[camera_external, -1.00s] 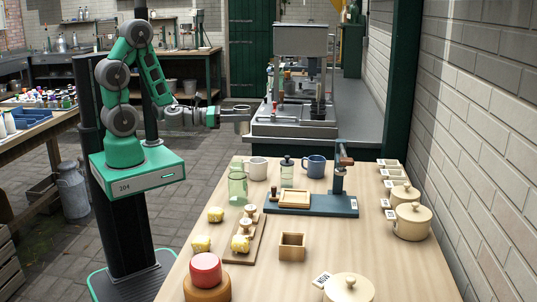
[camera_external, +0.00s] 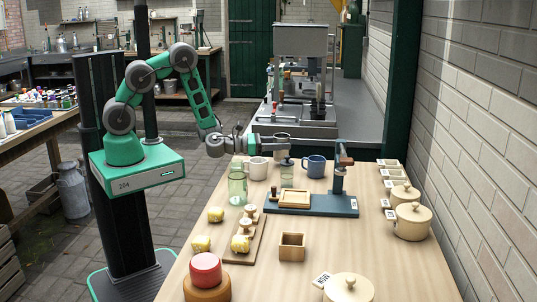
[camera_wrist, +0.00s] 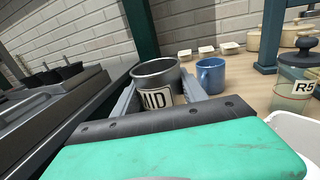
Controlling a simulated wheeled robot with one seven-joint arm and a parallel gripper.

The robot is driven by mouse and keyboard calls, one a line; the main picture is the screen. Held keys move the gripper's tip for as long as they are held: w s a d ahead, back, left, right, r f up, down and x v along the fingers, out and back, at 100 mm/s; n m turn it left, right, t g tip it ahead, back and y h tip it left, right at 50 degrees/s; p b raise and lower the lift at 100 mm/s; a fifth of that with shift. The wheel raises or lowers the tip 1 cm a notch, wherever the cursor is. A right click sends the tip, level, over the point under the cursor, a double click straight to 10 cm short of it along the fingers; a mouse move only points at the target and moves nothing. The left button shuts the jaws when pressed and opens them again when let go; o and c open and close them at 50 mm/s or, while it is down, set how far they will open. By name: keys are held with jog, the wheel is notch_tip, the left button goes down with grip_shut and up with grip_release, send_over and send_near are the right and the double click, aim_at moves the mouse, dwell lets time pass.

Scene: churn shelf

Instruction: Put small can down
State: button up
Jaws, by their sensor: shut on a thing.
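The small can is a grey metal can (camera_wrist: 157,78) with a white label reading "MID" in the wrist view. My gripper (camera_wrist: 152,98) is shut on it, one finger on each side. In the external view the can (camera_external: 282,137) is upright in my gripper (camera_external: 272,141), above the far end of the wooden table (camera_external: 350,255). Whether its base touches the table is hard to tell.
A blue press (camera_external: 339,190) is to the right. A grey machine (camera_external: 298,120) stands behind.

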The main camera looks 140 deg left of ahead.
jog(key=shift+f, duration=0.9)
jog(key=shift+s+f, duration=0.1)
jog(key=shift+f, duration=0.1)
jog(key=o, duration=1.4)
jog(key=shift+o, duration=0.2)
jog(key=b+v, duration=0.5)
jog(key=v, duration=0.2)
jog(key=shift+s, duration=0.1)
jog(key=shift+o, duration=0.5)
jog(key=shift+s+d+r, duration=0.2)
jog(key=shift+d+r, duration=0.05)
jog(key=shift+d, duration=0.1)
